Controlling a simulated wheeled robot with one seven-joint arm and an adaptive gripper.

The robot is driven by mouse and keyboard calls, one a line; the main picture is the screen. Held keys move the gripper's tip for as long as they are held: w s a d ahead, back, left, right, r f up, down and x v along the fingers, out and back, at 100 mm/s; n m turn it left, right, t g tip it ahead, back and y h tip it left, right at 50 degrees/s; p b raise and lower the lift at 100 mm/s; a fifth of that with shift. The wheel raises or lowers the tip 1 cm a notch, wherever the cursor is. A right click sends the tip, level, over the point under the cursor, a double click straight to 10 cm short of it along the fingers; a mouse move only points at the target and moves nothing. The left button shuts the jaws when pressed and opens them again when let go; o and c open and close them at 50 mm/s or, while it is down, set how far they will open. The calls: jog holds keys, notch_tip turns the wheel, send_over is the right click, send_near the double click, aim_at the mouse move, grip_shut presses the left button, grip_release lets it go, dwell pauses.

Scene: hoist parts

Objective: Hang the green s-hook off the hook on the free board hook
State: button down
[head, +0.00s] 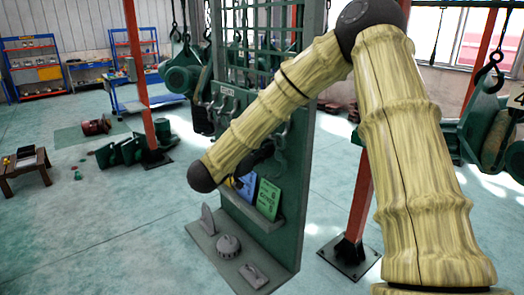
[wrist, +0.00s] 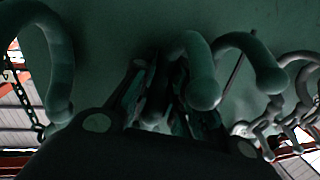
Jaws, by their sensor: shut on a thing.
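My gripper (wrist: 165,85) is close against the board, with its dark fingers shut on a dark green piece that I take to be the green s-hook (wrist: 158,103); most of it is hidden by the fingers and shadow. Thick curved hooks with rounded ends surround the fingers: one at the left (wrist: 62,60), one close in front at the middle (wrist: 196,60), and one to the right (wrist: 250,45). In the head view the green board (head: 280,230) carries grey hooks (head: 222,104) below a small label. I cannot tell which hook is free or whether the s-hook touches one.
Lighter hooks (wrist: 298,65) continue at the far right of the wrist view. Below the board hooks, a ledge holds a blue card (head: 246,187) and a green card (head: 268,197). Grey parts (head: 228,246) rest on the board's base. A red post (head: 352,215) stands to the right.

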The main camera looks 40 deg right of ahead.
jog(key=c, duration=1.3)
grip_release()
jog(key=v, duration=1.2)
